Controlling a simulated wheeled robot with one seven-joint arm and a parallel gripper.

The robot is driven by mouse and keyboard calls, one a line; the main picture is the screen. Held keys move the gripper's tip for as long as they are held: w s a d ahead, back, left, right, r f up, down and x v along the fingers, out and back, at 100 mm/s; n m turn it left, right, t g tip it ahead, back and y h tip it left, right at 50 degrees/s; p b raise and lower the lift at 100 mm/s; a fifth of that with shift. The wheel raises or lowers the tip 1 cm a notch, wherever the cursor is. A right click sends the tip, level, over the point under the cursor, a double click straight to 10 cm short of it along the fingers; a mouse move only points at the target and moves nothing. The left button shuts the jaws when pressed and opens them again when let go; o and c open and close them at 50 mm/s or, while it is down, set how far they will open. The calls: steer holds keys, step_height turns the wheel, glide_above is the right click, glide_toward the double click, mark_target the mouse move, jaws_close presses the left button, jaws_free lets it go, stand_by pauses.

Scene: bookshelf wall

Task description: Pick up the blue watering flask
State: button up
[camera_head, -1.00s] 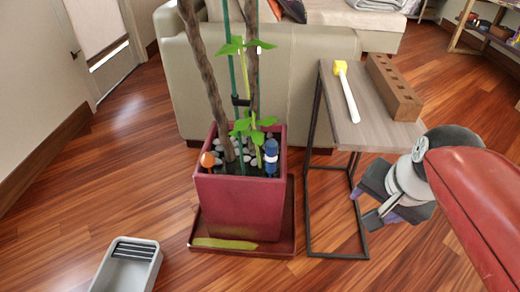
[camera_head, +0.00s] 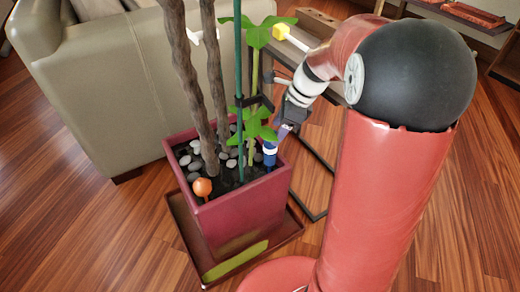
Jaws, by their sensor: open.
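The blue watering flask (camera_head: 270,155) stands in the dark soil inside the right rim of the square red plant pot (camera_head: 245,212). It is blue with a white band. My gripper (camera_head: 283,134) points down from the upper right, just above the flask's top. Its jaws are open, and the fingertips are small and partly hidden. I cannot tell whether they touch the flask or reach around it. The flask's lower end is hidden in the pot.
Thick stems, a green stake and leaves (camera_head: 258,127) rise close to my gripper. An orange bulb (camera_head: 202,187) sits at the pot's front left. The pot stands in a red tray (camera_head: 284,236). A sofa (camera_head: 100,95) is behind left.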

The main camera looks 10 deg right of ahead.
steer(key=b, duration=0.1)
glide_above(270, 161)
steer(key=w, duration=0.2)
step_height(270, 161, down, 6)
steer(key=shift+d+f, duration=0.15)
steer(key=shift+f, duration=0.1)
steer(key=c, duration=1.1)
steer(key=shift+r, duration=0.1)
